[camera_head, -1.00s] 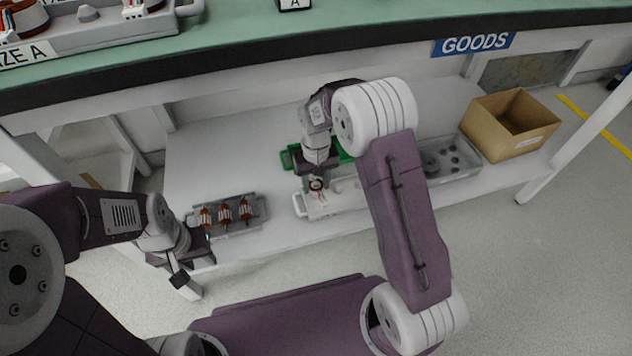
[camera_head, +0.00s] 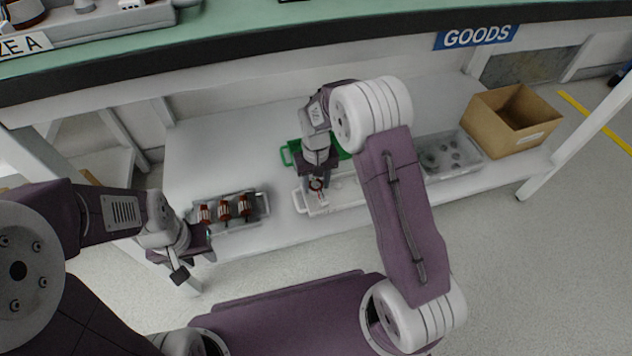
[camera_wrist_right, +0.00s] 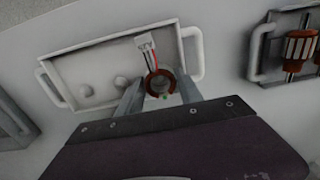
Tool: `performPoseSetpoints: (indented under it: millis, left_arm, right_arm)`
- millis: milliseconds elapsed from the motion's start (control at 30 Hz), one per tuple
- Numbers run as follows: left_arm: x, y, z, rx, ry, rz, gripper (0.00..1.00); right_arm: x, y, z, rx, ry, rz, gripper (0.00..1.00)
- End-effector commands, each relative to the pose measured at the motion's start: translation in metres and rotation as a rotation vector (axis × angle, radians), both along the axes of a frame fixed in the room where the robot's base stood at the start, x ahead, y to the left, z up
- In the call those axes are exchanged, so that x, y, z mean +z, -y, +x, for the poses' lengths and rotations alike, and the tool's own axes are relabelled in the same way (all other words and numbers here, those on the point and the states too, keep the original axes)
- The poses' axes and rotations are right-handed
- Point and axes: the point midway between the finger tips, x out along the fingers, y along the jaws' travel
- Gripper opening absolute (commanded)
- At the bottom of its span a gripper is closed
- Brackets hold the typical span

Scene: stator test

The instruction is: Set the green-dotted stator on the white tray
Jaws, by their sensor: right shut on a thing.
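The stator (camera_wrist_right: 160,83) is a copper-brown ring with a small green dot, red and black wires and a white connector. My right gripper (camera_wrist_right: 160,94) is shut on it, one finger on each side. The white tray (camera_wrist_right: 62,76) lies beyond the fingers in the right wrist view, with the connector over its floor. In the head view the stator (camera_head: 316,184) is at the left end of the white tray (camera_head: 300,203); whether it touches the tray I cannot tell. My left gripper (camera_head: 180,274) is left of the shelf's front edge, away from the trays; its opening is unclear.
A grey tray (camera_head: 262,203) with several red-brown rotors stands left of the white tray. A green tray (camera_head: 286,155) lies behind. To the right are a grey bin (camera_head: 477,157) with round parts and a cardboard box (camera_head: 530,139). The green-topped bench (camera_head: 360,22) overhangs the shelf.

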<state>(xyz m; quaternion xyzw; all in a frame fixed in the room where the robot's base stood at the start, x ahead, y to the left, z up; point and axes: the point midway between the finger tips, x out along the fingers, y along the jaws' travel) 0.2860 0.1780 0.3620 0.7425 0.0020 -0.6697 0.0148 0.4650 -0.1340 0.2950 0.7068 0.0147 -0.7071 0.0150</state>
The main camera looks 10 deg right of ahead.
Motion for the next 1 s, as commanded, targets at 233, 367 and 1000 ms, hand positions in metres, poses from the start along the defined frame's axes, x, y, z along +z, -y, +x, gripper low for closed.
performPoseSetpoints:
  millis: [233,367,1000]
  left_arm:
    - [0.0008,0.0,0.0,0.0,0.0,0.0,0.36]
    - [0.0041,0.0,0.0,0.0,0.0,0.0,0.36]
    - [0.0064,0.0,0.0,0.0,0.0,0.0,0.36]
  right_arm:
    - [0.0003,0.0,0.0001,0.0,0.0,0.0,0.0]
    - [-0.0007,0.0,-0.0001,0.0,0.0,0.0,0.0]
    - [-0.0047,0.0,-0.0001,0.0,0.0,0.0,0.57]
